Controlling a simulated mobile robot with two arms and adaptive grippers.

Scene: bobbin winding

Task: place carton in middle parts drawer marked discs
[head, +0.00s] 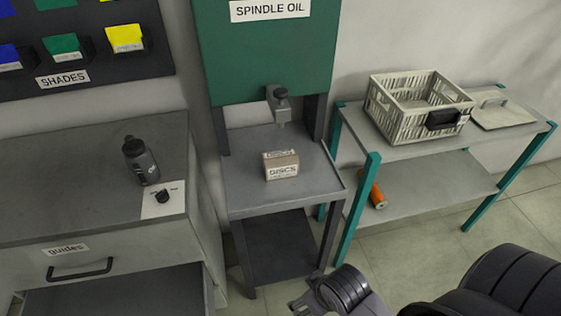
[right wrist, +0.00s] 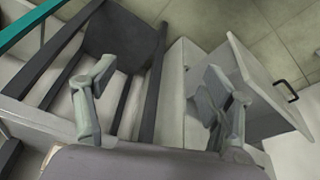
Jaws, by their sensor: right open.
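The carton (head: 281,166) is a small brown box with a white label reading DISCS. It stands on the grey stand (head: 250,195) under the green SPINDLE OIL cabinet. The parts cabinet is at the left; its upper drawer (head: 125,263) is marked guides and has a dark handle. In the right wrist view a drawer front with a handle (right wrist: 283,88) stands out. My right gripper (right wrist: 160,95) is open and empty, away from the carton. My left gripper is not in view.
A black bottle (head: 141,160) and a white card with a dark knob (head: 163,200) are on the cabinet top. A teal-legged shelf (head: 400,150) at right holds a cream crate (head: 390,105) and a flat lid (head: 503,114). An orange cylinder (head: 376,192) lies on its lower level.

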